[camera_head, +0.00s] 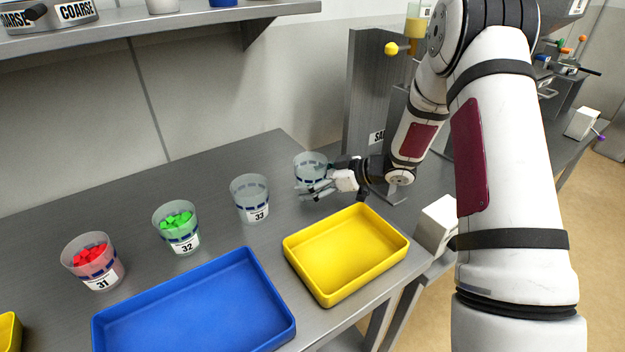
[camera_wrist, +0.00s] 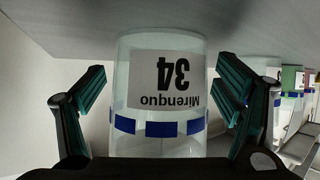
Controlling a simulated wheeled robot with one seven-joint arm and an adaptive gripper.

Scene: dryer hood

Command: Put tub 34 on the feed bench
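Tub 34 (camera_head: 311,162) is a clear, empty-looking cup with a band of blue blocks, upright on the grey metal bench (camera_head: 215,180) at the right end of a row of tubs. In the wrist view, the tub (camera_wrist: 158,85) appears upside down with its "34 Mirenquo" label facing the camera. My gripper (camera_wrist: 160,92) is open, with one finger on each side of the tub and a small gap showing at both sides. In the head view, my gripper (camera_head: 318,187) reaches the tub from the right and partly hides it. No sign in view names the feed bench.
Tub 33 (camera_head: 250,190) looks empty, tub 32 (camera_head: 183,244) holds green cubes, and tub 31 (camera_head: 104,277) holds red cubes. A yellow tray (camera_head: 345,285) and a blue tray (camera_head: 200,305) lie in front. A grey upright panel (camera_head: 366,90) stands behind my gripper.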

